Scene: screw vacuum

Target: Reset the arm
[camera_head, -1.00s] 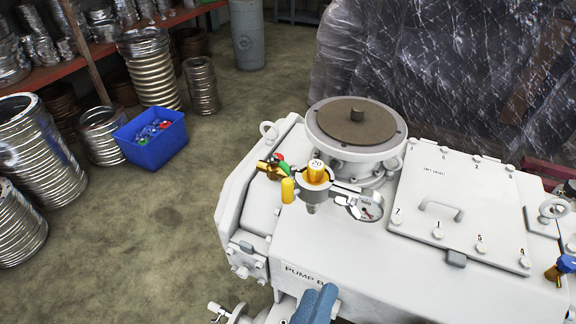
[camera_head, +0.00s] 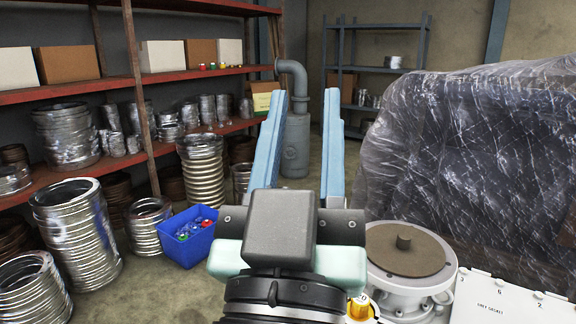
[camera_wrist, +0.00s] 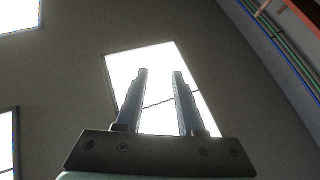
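My gripper (camera_head: 308,110) is raised in the middle of the head view, its two blue fingers pointing up and away and standing apart with nothing between them. In the wrist view my gripper (camera_wrist: 160,75) also shows two spread fingers, empty, against a bright ceiling panel (camera_wrist: 180,100). My wrist hides part of the pump machine below it. The machine's round flange with a brown disc (camera_head: 405,250) and a yellow cap (camera_head: 360,306) show at the lower right.
A blue bin (camera_head: 188,238) with small coloured parts stands on the floor at left, among ribbed metal hoses (camera_head: 75,235). Red shelves (camera_head: 150,82) line the left. A plastic-wrapped bulk (camera_head: 470,160) fills the right.

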